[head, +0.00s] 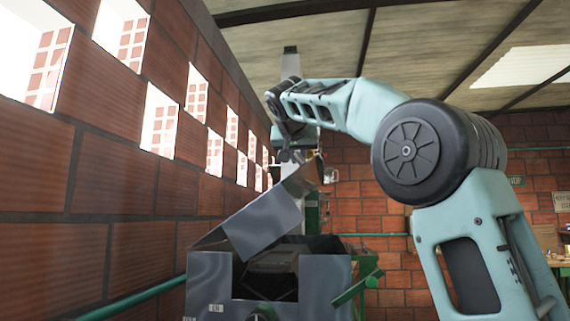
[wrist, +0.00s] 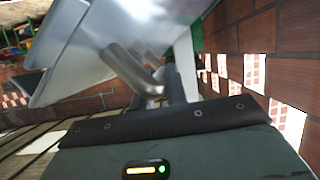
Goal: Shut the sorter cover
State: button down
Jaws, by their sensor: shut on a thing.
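The sorter cover (head: 262,222) is a grey sheet-metal lid. It stands open, tilted up above the sorter's metal box (head: 212,285), whose dark inside shows below it. In the wrist view the cover (wrist: 95,45) fills the upper left, with a round metal bar handle (wrist: 130,68) on it. My gripper (head: 303,163) is at the cover's raised upper end. In the wrist view my gripper (wrist: 172,88) is shut on that handle. The exact finger contact is partly hidden by the handle and the cover.
A brick wall (head: 120,180) with bright window openings runs close along the left. A green lever (head: 357,288) sticks out at the box's right side. Green machine parts stand behind the box. A workbench (head: 565,265) is at far right.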

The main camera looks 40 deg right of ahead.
jog(key=s+d+f+m+t+y+b, duration=0.1)
jog(key=s+d+f+m+b, duration=0.1)
jog(key=f+b, duration=0.8)
jog(key=s+d+f+m+t+y+b, duration=0.1)
jog(key=s+d+f+m+b, duration=0.2)
jog(key=f+b, duration=0.7)
jog(key=shift+s+d+f+t+b, duration=0.15)
jog(key=shift+s+d+t+b, duration=0.25)
jog(key=shift+s+d+b, duration=0.45)
jog(key=shift+w+a+f, duration=0.1)
jog(key=shift+w+f, duration=0.05)
jog(key=shift+f, duration=0.05)
jog(key=c, duration=1.4)
grip_release()
jog(key=shift+r, duration=0.1)
